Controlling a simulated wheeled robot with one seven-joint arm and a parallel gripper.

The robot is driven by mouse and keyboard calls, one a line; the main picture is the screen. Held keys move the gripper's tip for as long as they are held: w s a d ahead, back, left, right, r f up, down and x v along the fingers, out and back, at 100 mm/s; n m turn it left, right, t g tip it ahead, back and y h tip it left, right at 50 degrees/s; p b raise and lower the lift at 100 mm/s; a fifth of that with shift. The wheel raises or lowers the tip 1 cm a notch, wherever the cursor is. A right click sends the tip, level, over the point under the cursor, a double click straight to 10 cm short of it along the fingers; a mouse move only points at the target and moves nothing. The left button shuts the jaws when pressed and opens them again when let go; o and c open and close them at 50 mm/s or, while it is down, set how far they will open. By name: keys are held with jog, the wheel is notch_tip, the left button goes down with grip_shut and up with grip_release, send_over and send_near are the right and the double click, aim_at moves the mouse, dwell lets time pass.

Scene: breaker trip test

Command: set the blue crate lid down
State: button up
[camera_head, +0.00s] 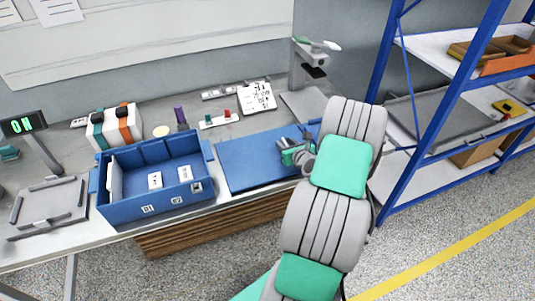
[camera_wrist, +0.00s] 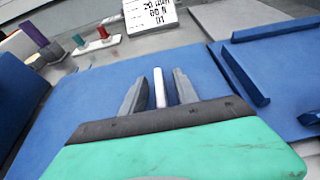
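A flat blue panel, which looks like the crate lid (camera_head: 248,162), lies level on the bench right of the blue crate (camera_head: 152,210). Its surface fills the middle of the wrist view (camera_wrist: 95,95). My gripper (camera_head: 302,143) is over the lid's right part. In the wrist view, my two grey fingers (camera_wrist: 159,90) stand on either side of a pale upright bar (camera_wrist: 159,87), perhaps the lid's handle. Thin gaps seem to show between bar and fingers. My arm hides the lid's right end in the head view. The crate is open on top, with small white labelled items inside.
A blue piece with raised rails (camera_wrist: 245,72) lies right of the lid. A white card (camera_head: 257,96) and a small switch stand (camera_head: 218,119) are behind it. A grey stand (camera_head: 305,75) rises at the back. A blue-framed shelf (camera_head: 380,65) stands right.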

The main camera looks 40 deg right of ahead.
grip_shut()
dwell(1.4)
